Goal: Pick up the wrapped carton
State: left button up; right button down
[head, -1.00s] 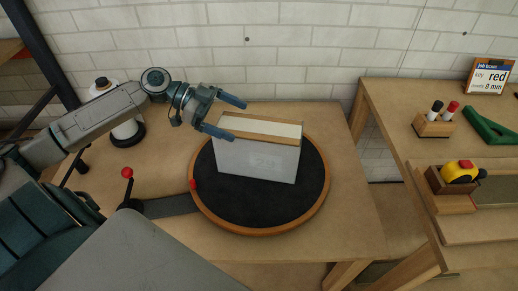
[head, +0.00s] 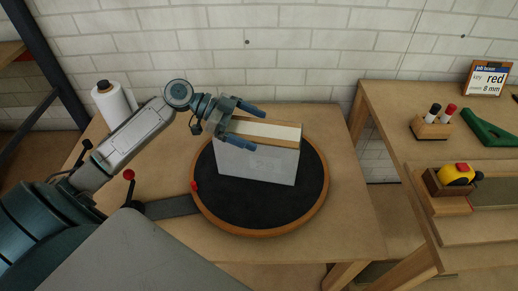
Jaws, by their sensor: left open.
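The carton (head: 256,163) is a pale grey-white box with a tan and cream top. It stands upright on the round black turntable (head: 250,211) with a wooden rim. My left gripper (head: 253,126) is open at the carton's upper left end. Its blue fingers point right, one toward the far side of the top and one toward the near side. I cannot tell whether they touch the carton. The carton's far side is hidden. My right gripper is not in view.
A white roll (head: 114,104) stands at the back left of the table. A red-knobbed lever (head: 129,176) stands left of the turntable. The right bench holds a marker block (head: 430,128), a green tool (head: 488,130), a yellow tape measure (head: 457,175) and a sign (head: 487,78).

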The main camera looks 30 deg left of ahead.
pick_arm(q)
jog(key=c, duration=1.8)
jog(key=shift+r, duration=0.15)
